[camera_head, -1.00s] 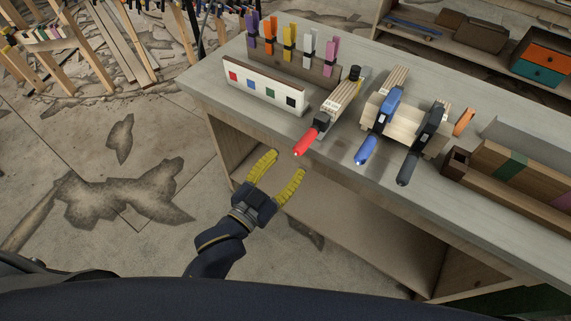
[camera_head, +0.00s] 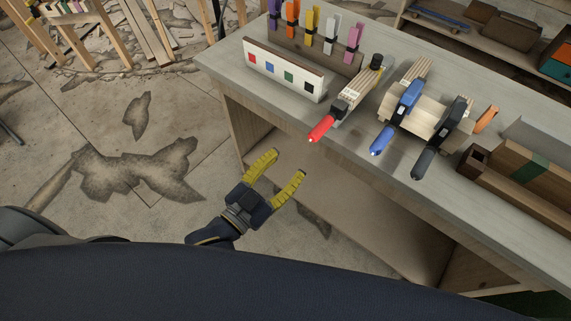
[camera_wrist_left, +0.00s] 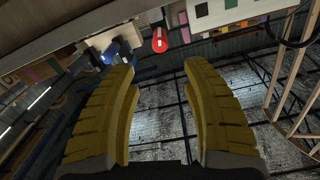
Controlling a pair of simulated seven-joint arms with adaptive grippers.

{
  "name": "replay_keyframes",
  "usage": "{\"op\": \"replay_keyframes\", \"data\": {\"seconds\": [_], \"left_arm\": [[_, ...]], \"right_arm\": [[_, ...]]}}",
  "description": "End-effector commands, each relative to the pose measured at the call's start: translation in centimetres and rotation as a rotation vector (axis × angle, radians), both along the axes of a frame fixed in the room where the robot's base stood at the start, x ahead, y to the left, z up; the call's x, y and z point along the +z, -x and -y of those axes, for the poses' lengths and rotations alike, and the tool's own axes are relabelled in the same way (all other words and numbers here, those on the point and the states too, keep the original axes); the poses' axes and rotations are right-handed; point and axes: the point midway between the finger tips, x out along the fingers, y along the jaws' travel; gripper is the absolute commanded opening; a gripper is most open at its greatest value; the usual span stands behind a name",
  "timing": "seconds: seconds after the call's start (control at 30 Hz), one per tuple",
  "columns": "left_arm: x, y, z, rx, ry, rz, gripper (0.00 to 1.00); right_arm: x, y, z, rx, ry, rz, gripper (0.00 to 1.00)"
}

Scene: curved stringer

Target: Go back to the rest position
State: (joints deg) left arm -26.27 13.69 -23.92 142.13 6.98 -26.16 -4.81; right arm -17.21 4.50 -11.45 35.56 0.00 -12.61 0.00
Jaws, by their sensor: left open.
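My left gripper (camera_head: 276,172) has yellow ridged fingers spread apart with nothing between them. It is in front of and below the workbench (camera_head: 240,98) edge in the head view. In the left wrist view the left gripper (camera_wrist_left: 158,80) also shows open, with the bench underside above and the room beyond. My right gripper is not in view in either picture.
On the bench lie a red-handled clamp (camera_head: 322,129), a blue clamp (camera_head: 386,134) and a black clamp (camera_head: 428,154) around light wood strips. A white board with coloured squares (camera_head: 284,70) and a wooden box (camera_head: 520,178) stand there too. Open floor (camera_head: 60,130) lies to the left.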

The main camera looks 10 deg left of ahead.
Motion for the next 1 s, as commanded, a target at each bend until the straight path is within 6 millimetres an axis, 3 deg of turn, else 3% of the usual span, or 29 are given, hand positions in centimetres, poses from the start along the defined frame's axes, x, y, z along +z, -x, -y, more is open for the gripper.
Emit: {"op": "replay_keyframes", "data": {"seconds": [0.27,0.37,0.47,0.73,1.0], "left_arm": [[0.2,0.0,0.0,-0.001,0.013,0.003,0.48],[-2.0,-0.4,0.2,0.001,0.007,-0.029,0.48],[-6.2,-1.0,0.1,0.009,-0.017,-0.091,0.48],[-23.1,-1.4,-1.9,0.06,-0.117,-0.336,0.48],[-39.4,2.1,-6.1,0.124,-0.218,-0.592,0.48]], "right_arm": [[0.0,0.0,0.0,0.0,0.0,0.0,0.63],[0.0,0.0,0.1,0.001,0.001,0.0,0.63],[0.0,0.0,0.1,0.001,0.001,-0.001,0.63],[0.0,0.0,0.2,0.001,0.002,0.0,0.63],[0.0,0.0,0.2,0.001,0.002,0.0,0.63]]}}
